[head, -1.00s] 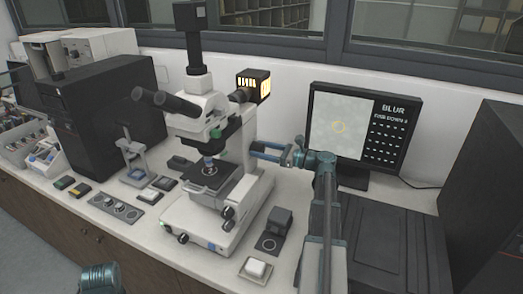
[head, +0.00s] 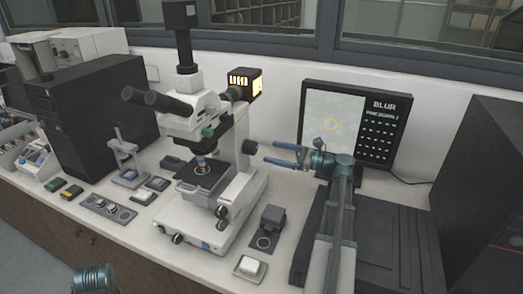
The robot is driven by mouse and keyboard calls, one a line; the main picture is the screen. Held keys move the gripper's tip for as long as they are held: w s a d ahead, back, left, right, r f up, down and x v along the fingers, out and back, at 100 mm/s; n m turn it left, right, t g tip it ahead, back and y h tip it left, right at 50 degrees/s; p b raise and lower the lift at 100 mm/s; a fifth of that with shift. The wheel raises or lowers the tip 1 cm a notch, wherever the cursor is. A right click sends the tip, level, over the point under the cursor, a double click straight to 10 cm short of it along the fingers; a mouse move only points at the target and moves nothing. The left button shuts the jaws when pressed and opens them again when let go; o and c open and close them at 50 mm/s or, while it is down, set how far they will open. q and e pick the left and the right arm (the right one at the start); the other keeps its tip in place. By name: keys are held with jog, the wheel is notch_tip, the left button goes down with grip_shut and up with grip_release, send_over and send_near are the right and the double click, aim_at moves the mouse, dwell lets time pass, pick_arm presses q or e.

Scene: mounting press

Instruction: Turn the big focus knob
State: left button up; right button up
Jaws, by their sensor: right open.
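A white microscope (head: 190,117) with black eyepieces stands in the middle of the bench. I cannot tell for certain which is the big focus knob. My right gripper (head: 270,153) is open and empty, with its fingers pointing left toward the upper dark knob and a small gap showing between. My left gripper is out of view; only a teal part of my left arm shows at the bottom left.
A monitor (head: 333,110) behind the right gripper reads "BLUR" beside a pale image with a yellow ring. A black block (head: 272,218) and a white button box (head: 250,267) stand right of the microscope base. A black computer tower (head: 90,115) is at left.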

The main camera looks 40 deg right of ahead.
jog(key=v, duration=0.5)
jog(key=shift+s+d, duration=0.2)
jog(key=shift+s, duration=0.15)
dwell(1.5)
